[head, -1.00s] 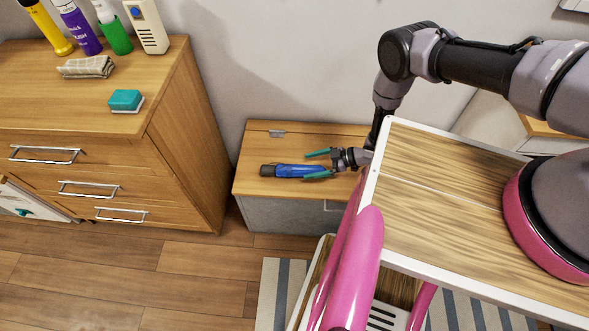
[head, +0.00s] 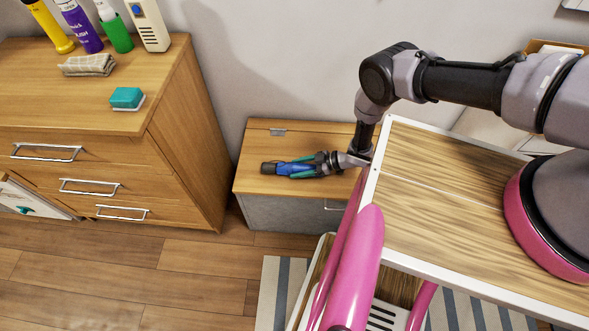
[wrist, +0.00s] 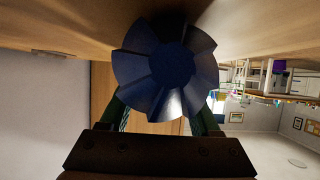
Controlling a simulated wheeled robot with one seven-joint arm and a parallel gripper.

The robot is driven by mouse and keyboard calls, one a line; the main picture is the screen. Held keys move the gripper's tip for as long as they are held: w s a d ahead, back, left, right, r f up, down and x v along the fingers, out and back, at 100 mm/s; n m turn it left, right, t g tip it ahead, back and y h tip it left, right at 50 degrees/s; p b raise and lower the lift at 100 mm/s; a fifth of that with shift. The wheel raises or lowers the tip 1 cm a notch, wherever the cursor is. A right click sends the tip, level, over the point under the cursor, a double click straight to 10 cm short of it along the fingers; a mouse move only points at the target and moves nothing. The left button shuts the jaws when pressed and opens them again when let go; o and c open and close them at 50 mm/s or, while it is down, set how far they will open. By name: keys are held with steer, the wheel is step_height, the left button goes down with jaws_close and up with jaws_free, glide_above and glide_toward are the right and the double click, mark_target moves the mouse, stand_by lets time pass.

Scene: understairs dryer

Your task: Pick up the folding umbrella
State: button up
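The folding umbrella (head: 285,169) lies on its side on the low wooden cabinet, blue with a dark end to the left. In the wrist view its round, pleated blue end (wrist: 168,68) fills the upper middle, close to the camera. My gripper (head: 292,169) is low over the cabinet top, its green fingers pointing left, one along each side of the umbrella. It looks open, with the umbrella between the fingers. In the wrist view the fingers are partly hidden behind the umbrella's end, and contact cannot be made out.
The low cabinet (head: 257,150) stands against the wall. A pink-framed cart with a wooden top (head: 430,190) stands close in front of it to the right, beside my arm. A taller drawer chest (head: 180,130) stands to the left.

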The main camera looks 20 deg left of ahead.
jaws_close()
steer(key=shift+r, duration=0.1)
